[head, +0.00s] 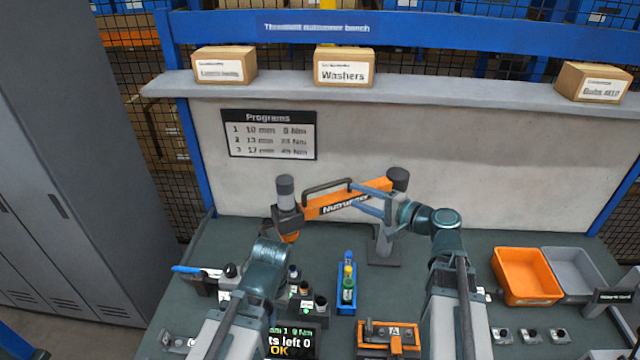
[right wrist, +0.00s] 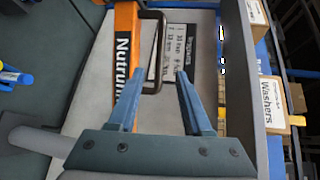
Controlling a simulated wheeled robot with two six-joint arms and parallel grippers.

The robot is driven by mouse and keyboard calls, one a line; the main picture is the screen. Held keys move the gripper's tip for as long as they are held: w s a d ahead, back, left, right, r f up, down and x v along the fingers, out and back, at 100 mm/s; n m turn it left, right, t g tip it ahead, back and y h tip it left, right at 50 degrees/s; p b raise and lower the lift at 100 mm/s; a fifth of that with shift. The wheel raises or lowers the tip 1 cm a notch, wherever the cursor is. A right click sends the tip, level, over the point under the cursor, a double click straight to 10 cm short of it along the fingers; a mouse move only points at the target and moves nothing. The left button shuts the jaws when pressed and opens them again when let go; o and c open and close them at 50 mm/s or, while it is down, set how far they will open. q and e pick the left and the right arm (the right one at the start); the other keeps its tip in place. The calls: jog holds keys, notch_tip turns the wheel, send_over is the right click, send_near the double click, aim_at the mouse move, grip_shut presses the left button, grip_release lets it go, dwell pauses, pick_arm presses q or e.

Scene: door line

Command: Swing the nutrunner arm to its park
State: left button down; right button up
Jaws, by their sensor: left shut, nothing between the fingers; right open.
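The orange nutrunner arm (head: 345,203) reaches left from its post (head: 384,246) at the back of the bench. A grey spindle (head: 287,200) hangs at its left end, and a black loop handle (head: 326,185) is on its side. The handle also shows in the right wrist view (right wrist: 160,50). My right gripper (head: 358,199) is open by the arm. In the right wrist view its fingers (right wrist: 160,75) straddle the handle's line, without gripping; depth is unclear. My left gripper (head: 270,228) is mostly hidden behind its own wrist, near the spindle, and empty. No park is clearly identifiable.
A blue bottle tray (head: 347,300) stands mid-bench. A screen (head: 290,340) reads "left 0 OK". Boxes line the shelf (head: 450,90).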

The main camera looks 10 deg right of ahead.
aim_at(326, 185)
jog(key=b+x, duration=0.2)
jog(key=x, duration=1.1)
jog(key=shift+w+a, duration=0.2)
jog(key=shift+w, duration=0.15)
grip_shut()
jog(key=shift+f, duration=0.1)
dwell(0.8)
